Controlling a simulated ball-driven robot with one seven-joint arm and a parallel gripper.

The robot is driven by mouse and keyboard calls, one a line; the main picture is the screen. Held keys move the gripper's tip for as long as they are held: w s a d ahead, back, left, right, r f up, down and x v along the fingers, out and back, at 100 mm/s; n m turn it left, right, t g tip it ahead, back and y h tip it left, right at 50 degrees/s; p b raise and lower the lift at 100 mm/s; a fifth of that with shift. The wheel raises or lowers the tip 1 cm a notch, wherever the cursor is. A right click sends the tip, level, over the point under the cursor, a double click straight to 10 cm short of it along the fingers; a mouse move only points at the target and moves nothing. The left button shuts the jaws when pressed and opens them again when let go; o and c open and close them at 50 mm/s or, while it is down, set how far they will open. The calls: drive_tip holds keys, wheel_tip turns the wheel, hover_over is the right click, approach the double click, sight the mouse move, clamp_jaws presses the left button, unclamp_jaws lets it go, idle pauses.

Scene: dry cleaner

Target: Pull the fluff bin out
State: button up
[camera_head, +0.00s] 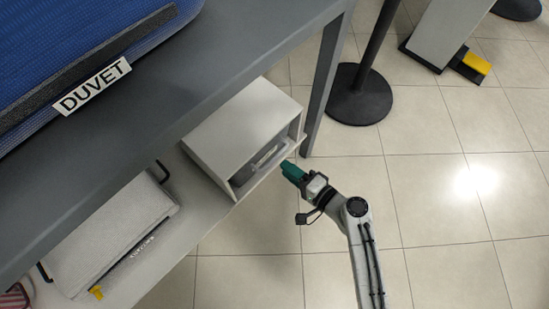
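A light grey box-shaped housing (240,125) stands on the lower shelf under the dark table. In its open front I see a grey drawer-like part (268,157) with a pale bar across it, which I take for the fluff bin. It sits inside the housing; its inner part is hidden. My gripper (287,168), with a teal end, is just right of the housing's front, close to the bin's right part. Whether it touches is unclear. The fingers are too small to show a gap or anything between them.
A grey fabric case (110,235) with black handles lies on the same shelf at left. A dark table leg (325,85) stands right of the housing, near a black post base (358,95). A pedal stand (445,35) is at upper right. Tiled floor (430,200) at right is clear.

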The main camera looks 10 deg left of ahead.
sight(273, 159)
drive_tip(key=b+x, duration=0.1)
drive_tip(key=x, duration=0.5)
drive_tip(key=shift+w+a, duration=0.2)
drive_tip(key=shift+a, duration=0.1)
drive_tip(key=shift+c, duration=0.4)
clamp_jaws()
